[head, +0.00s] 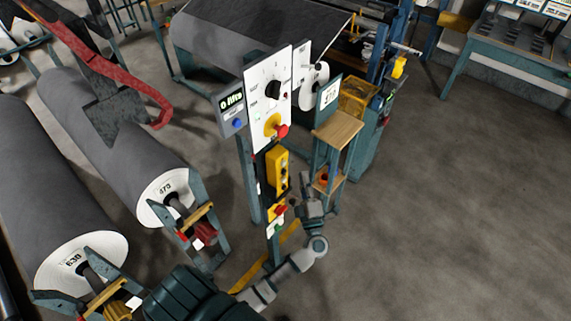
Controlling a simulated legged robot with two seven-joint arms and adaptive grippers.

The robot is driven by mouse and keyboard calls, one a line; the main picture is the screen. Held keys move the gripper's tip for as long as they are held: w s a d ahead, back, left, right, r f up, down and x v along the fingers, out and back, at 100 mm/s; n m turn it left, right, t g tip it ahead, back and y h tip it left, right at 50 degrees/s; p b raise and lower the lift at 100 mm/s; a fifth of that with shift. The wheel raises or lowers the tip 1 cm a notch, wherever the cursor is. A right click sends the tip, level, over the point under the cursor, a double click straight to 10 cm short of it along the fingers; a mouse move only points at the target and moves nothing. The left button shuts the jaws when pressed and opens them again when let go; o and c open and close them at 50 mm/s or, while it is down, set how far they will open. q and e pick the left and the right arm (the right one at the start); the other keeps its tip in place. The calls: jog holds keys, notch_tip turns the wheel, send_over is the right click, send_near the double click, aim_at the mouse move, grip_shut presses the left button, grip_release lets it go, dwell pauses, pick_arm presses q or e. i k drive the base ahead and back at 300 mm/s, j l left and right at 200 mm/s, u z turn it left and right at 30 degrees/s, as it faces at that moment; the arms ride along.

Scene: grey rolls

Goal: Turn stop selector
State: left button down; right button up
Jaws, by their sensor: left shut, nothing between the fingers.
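A white control panel (258,70) stands upright on a post near the middle of the view. It carries a black rotary knob (272,90). Below the knob is a yellow disc (269,121) with a red knob (282,131) sticking out. The panel's labels are too small to read, so I cannot tell which control is the stop selector. My left gripper (309,180) is shut and empty, below and to the right of the panel, apart from both knobs. It points up, beside a yellow button box (277,172). My right gripper is not in view.
A small display (232,107) is left of the panel. A wooden-topped stand (338,130) is close to the right of my gripper. Large grey rolls (110,140) fill the left, with a red curved bar (105,65) above them. The floor at right is clear.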

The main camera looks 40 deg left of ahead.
aim_at(273, 90)
jog(key=u, duration=1.35)
